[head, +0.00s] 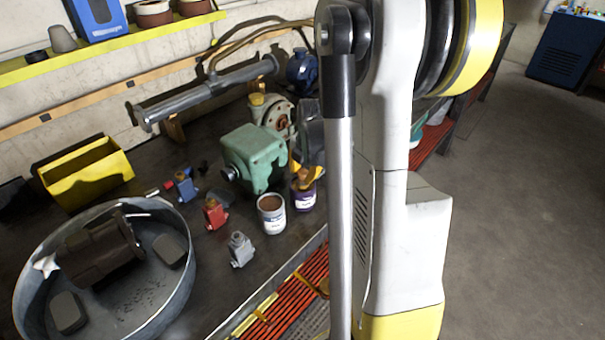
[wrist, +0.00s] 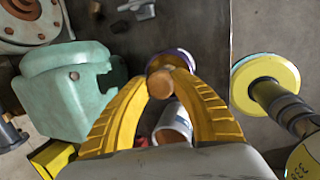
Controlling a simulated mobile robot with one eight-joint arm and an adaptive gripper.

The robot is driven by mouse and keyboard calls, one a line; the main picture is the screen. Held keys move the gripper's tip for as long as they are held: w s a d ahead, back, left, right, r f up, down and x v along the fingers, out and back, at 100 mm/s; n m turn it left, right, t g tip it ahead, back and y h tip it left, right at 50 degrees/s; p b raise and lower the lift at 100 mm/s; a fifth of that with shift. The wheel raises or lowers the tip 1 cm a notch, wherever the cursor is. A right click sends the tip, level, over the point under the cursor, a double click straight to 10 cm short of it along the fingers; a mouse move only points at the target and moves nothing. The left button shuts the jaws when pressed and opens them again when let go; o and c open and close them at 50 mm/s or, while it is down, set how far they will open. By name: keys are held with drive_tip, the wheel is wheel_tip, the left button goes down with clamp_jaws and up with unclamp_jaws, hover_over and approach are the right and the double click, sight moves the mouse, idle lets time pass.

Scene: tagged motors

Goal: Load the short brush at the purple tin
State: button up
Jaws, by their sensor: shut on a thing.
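The purple tin (head: 303,198) stands on the dark bench, right of a pale tin with brown contents (head: 271,215). In the wrist view the purple tin (wrist: 174,58) shows its rim just beyond my fingertips. My gripper (head: 304,174) is directly over the purple tin. Its yellow fingers are closed around the short brush, whose round wooden end (wrist: 160,84) faces the wrist camera. The bristles are hidden behind the fingers and handle, so I cannot tell how deep they are in the tin.
A large green motor (head: 254,158) stands close left of the tins. A round metal tray (head: 180,300) holds a dark motor. The bench edge is close on the right.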

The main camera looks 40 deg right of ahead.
sight(303, 172)
drive_tip(key=shift+r+p, duration=2.35)
drive_tip(key=shift+r, duration=1.1)
drive_tip(key=shift+f, duration=0.1)
